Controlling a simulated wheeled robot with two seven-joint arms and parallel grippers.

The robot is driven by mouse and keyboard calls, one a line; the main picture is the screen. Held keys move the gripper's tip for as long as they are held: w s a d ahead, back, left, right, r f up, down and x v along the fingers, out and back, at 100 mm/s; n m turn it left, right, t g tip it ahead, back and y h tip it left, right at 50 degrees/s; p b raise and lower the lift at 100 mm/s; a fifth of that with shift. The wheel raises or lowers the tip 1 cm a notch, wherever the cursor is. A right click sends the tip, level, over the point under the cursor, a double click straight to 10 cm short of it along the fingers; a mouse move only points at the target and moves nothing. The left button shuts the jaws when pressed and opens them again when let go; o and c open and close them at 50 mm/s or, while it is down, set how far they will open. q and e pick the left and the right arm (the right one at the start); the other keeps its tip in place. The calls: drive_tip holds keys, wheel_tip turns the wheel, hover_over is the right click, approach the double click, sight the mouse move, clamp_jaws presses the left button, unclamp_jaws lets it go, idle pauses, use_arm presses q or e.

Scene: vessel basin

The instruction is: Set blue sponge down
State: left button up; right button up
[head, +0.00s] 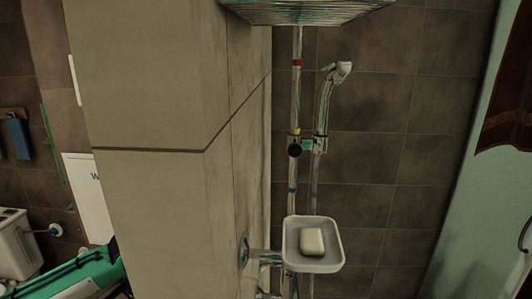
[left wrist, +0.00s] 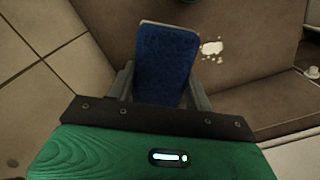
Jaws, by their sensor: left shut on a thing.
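The blue sponge (left wrist: 166,55) is upright in the left wrist view, a flat slab with a pale top edge. My left gripper (left wrist: 160,84) is shut on it, with one dark finger along each side. The sponge's lower end is hidden behind the gripper's body. A brown tiled surface lies beyond the sponge; I cannot tell how far off it is. The head view shows neither the held sponge nor the left gripper's fingers. My right gripper is in neither view.
In the head view a tiled wall corner (head: 150,90) stands in front. Right of it are a white soap dish (head: 292,262) with a soap bar (head: 312,241), and a shower rail (head: 295,100). A pale patch (left wrist: 212,47) shows beside the sponge in the wrist view.

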use_arm(q)
drive_tip(key=s+d+f+n, duration=0.3)
drive_tip(key=s+d+n, duration=0.2)
drive_tip(key=s+n, duration=0.1)
drive_tip(key=shift+s+n, duration=0.15)
drive_tip(key=shift+n, duration=0.45)
drive_tip(key=shift+d, duration=0.1)
